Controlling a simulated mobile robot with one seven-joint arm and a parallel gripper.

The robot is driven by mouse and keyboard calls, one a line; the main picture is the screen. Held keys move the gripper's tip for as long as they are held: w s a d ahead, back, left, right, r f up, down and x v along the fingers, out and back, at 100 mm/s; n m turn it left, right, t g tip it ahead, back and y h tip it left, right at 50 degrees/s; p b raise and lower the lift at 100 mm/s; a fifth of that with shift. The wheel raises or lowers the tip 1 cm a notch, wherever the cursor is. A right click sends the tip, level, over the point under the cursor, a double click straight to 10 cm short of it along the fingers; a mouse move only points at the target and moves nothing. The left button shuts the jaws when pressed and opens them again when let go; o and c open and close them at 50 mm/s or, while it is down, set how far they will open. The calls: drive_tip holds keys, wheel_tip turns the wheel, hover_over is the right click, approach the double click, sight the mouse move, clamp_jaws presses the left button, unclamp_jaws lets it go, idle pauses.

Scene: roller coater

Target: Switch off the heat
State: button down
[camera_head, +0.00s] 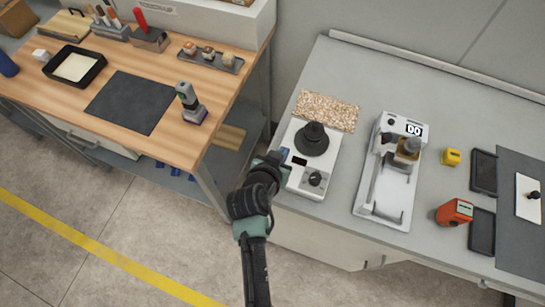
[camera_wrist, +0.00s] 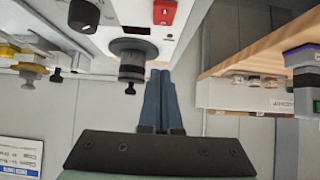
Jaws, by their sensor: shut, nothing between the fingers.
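A white heater unit (camera_head: 302,187) stands at the left end of the grey bench, with a round black piece (camera_head: 312,138) on top. Its sloped front has a dark display (camera_head: 299,160) and a black knob (camera_head: 315,179). In the wrist view I see a black knob (camera_wrist: 132,62) and a red switch (camera_wrist: 162,12) on a white panel; I cannot make out the red switch in the head view. My gripper (camera_head: 281,155) is at the unit's left side, fingers together and empty. In the wrist view its fingertips (camera_wrist: 160,73) are close to the knob; contact is unclear.
A speckled board (camera_head: 327,111) lies behind the heater. A wooden bench (camera_head: 140,60) is at left; floor between is clear.

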drive_tip(key=w+r+b+v, duration=0.1)
drive_tip(key=v, duration=0.8)
drive_tip(key=shift+r, duration=0.3)
drive_tip(key=shift+d, duration=0.1)
